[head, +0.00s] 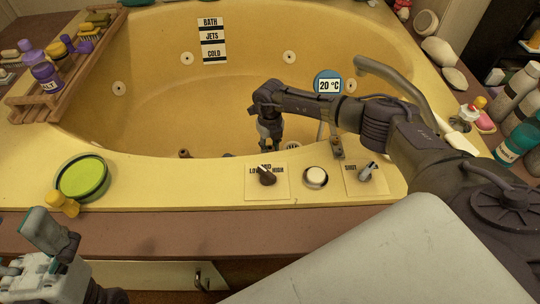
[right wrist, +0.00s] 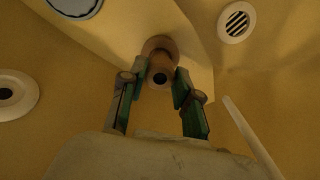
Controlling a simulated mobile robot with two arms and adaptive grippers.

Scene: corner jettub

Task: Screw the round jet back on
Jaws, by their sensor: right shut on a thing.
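My right gripper (head: 270,146) reaches down into the yellow tub (head: 165,110), just behind its front rim. In the right wrist view its two green-padded fingers (right wrist: 160,84) are shut on a brown round fitting (right wrist: 160,66) with a dark hole in its middle and a wider collar behind. The collar lies against or close to the tub wall; I cannot tell which. White round jets sit on the far wall, one left of centre (head: 187,58) and one right of centre (head: 289,57). My left gripper (head: 48,240) is at the lower left, away from the tub; its jaws are unclear.
A round white grille (right wrist: 236,22) and a white jet (right wrist: 12,93) flank the fitting. A dark knob (head: 266,175), a white button (head: 315,177) and a grey tap (head: 390,75) are near my right arm.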

